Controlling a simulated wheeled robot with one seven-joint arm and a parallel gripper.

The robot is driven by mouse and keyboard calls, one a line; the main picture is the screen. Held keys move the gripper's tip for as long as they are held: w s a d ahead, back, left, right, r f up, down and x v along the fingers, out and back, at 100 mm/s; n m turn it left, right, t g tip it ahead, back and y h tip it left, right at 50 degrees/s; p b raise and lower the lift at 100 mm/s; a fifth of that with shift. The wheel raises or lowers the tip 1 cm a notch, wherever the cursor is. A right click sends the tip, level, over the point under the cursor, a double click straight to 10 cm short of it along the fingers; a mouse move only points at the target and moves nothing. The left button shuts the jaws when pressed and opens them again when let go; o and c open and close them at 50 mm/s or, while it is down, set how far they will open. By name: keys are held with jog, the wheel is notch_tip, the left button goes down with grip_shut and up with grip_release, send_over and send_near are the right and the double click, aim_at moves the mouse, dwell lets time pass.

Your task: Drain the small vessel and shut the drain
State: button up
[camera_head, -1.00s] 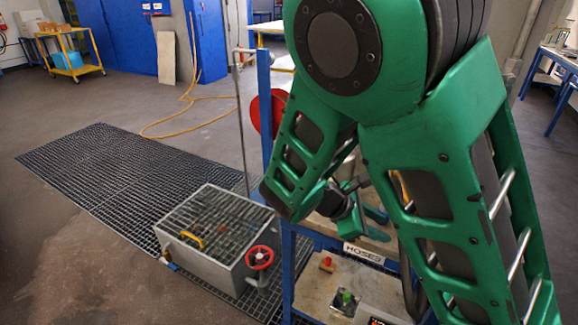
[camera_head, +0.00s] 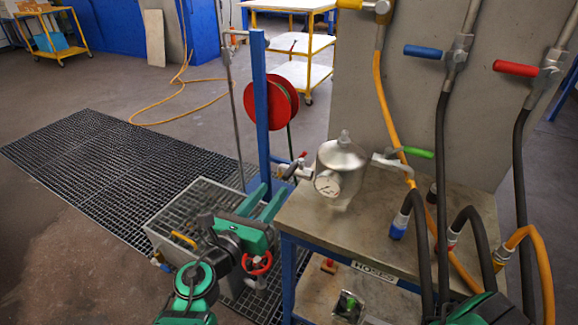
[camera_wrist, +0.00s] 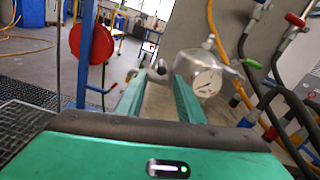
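The small vessel (camera_head: 342,158) is a rounded metal pot with a dial gauge (camera_head: 327,183), upright on the bench top. A pipe fitting with a small red-tipped handle (camera_head: 298,161) sticks out on its left. A green-handled valve (camera_head: 415,152) is on its right. In the wrist view the vessel (camera_wrist: 196,66) stands beyond my right finger, with the left fitting (camera_wrist: 157,70) between the fingertips but farther off. My gripper (camera_head: 268,197) is open and empty, left of the bench, apart from the vessel. The liquid inside is hidden.
A grated metal tank (camera_head: 160,228) with a red handwheel stands below my gripper. A blue post (camera_head: 262,110) carries a red hose reel (camera_head: 285,100). Hoses with yellow, blue (camera_head: 424,51) and red (camera_head: 515,68) valve handles hang right of the vessel. The floor grating (camera_head: 80,165) is clear.

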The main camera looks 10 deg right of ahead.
aim_at(290, 168)
jog(key=x, duration=1)
jog(key=shift+d, duration=0.25)
grip_shut()
